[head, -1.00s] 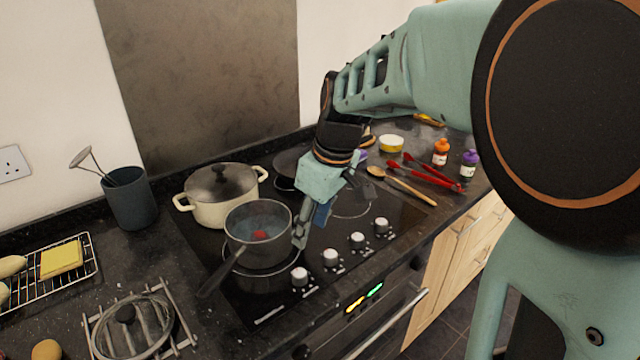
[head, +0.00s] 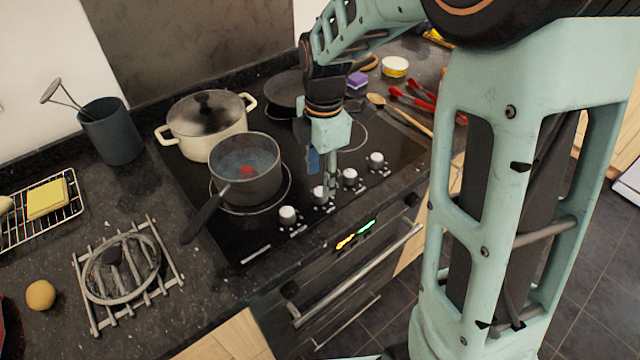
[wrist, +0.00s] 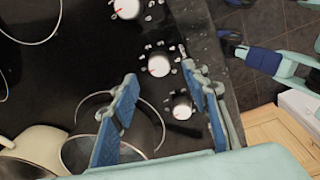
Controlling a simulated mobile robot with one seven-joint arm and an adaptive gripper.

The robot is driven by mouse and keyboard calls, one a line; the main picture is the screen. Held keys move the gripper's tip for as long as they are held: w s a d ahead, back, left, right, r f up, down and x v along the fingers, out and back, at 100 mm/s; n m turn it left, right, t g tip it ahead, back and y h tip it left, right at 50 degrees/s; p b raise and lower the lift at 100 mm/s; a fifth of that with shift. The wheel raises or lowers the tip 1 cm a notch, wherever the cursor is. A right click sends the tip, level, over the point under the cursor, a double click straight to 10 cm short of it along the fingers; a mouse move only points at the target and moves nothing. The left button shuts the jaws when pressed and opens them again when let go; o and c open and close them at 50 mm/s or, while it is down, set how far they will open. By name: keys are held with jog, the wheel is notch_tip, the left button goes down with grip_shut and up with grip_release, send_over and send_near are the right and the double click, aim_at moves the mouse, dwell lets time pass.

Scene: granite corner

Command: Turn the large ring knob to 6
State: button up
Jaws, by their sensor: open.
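Several white-topped hob knobs run along the front of the black hob (head: 262,232): the leftmost (head: 288,215), second (head: 320,193), third (head: 350,177) and rightmost (head: 376,160). I cannot tell which serves the large ring. My gripper (head: 326,198) points down at the second knob and partly hides it. In the wrist view my gripper (wrist: 159,73) is open, its blue-padded fingers apart, with a knob (wrist: 159,64) between the tips in the picture; contact cannot be told. Two more knobs (wrist: 126,8) (wrist: 182,105) show there. Red pointer marks show; the numbers are not readable.
A grey saucepan (head: 262,180) stands close left of my gripper, its handle toward the front. A cream pot (head: 205,145) and a dark frying pan (head: 285,92) stand behind. An oven handle (head: 355,278) runs below the counter edge. Red utensils (head: 412,100) lie at right.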

aim_at(320, 192)
notch_tip(320, 192, down, 5)
jog(key=shift+w+r, duration=0.1)
jog(key=shift+w, duration=0.05)
grip_shut()
dwell(0.4)
